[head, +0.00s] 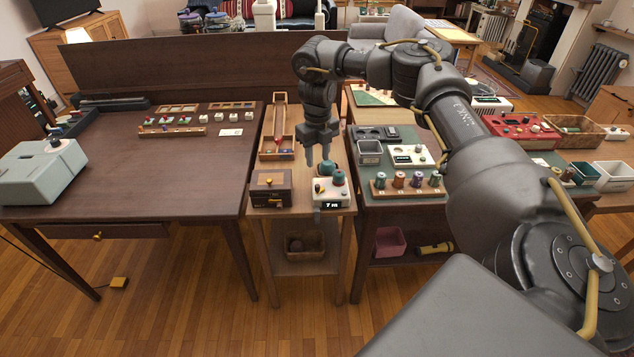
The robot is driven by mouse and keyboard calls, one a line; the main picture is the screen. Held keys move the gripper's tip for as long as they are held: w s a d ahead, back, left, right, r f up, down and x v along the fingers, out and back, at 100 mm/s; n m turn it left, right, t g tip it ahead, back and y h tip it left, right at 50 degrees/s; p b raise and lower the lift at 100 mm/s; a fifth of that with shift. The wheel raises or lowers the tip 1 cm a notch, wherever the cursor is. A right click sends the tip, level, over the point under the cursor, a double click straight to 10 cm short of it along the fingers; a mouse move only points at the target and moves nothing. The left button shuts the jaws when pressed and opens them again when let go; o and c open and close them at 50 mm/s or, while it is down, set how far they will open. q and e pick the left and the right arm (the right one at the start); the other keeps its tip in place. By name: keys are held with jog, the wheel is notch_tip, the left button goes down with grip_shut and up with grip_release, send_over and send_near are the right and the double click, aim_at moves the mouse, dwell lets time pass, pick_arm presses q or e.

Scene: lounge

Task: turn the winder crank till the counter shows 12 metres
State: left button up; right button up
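The winder (331,194) is a small cream box on the narrow wooden stand. Its dark counter display (330,206) appears to read 7 m. Teal round parts and a small red knob (339,174) show on its top; which part is the crank handle is too small to tell. My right gripper (318,163) points down just above the winder's back left part. Its two fingers are apart, with nothing visible between them. I cannot tell whether a fingertip touches the winder. My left gripper is out of view.
A dark wooden box (271,188) stands close left of the winder, with a long wooden tray (277,141) behind it. A rack of thread spools (407,188) is to the right. The large table (190,170) on the left has much bare surface.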

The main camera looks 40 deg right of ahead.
aim_at(317, 185)
notch_tip(317, 185, down, 10)
jog(key=shift+f+p, duration=0.15)
jog(key=shift+p, duration=0.5)
jog(key=shift+c, duration=0.2)
grip_shut()
